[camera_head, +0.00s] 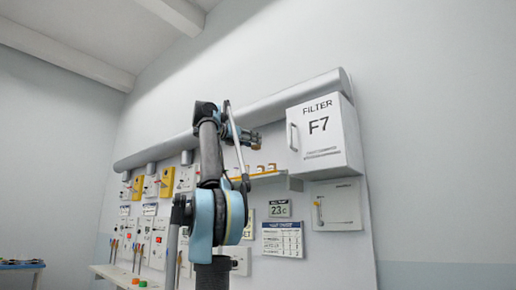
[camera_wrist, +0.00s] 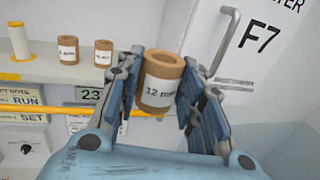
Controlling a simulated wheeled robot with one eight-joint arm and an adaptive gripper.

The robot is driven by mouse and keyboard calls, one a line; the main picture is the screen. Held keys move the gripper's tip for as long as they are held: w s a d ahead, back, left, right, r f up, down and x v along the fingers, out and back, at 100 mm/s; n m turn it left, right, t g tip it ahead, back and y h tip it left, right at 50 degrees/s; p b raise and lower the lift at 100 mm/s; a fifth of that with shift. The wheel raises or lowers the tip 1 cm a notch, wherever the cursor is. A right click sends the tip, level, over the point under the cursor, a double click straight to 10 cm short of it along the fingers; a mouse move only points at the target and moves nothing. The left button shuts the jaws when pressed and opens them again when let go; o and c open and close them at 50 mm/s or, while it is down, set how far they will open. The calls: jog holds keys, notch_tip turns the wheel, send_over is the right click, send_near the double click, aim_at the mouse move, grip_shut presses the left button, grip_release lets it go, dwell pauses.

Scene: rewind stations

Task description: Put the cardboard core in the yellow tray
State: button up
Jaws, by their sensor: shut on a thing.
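A brown cardboard core (camera_wrist: 160,85) with a white label, readable as "12 m…", is held upright between the fingers of my gripper (camera_wrist: 164,75) in the wrist view. The fingers press on it from left and right. In the head view my gripper (camera_head: 255,138) is raised in front of the wall, left of the filter cabinet; the held core is too small to make out surely there. I cannot make out a yellow tray in either view.
Two more brown cores (camera_wrist: 68,49) (camera_wrist: 103,52) stand on a pale shelf (camera_wrist: 40,72) beside a white roll on a yellow base (camera_wrist: 19,42). A yellow bar (camera_wrist: 60,111) runs along the shelf front. The filter cabinet F7 (camera_head: 326,138), with a protruding handle (camera_wrist: 222,40), is close right.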

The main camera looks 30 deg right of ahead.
jog(key=shift+s+a, duration=0.25)
jog(key=shift+a, duration=0.3)
jog(key=shift+s+a, duration=0.2)
jog(key=shift+a, duration=0.35)
jog(key=shift+w, duration=0.1)
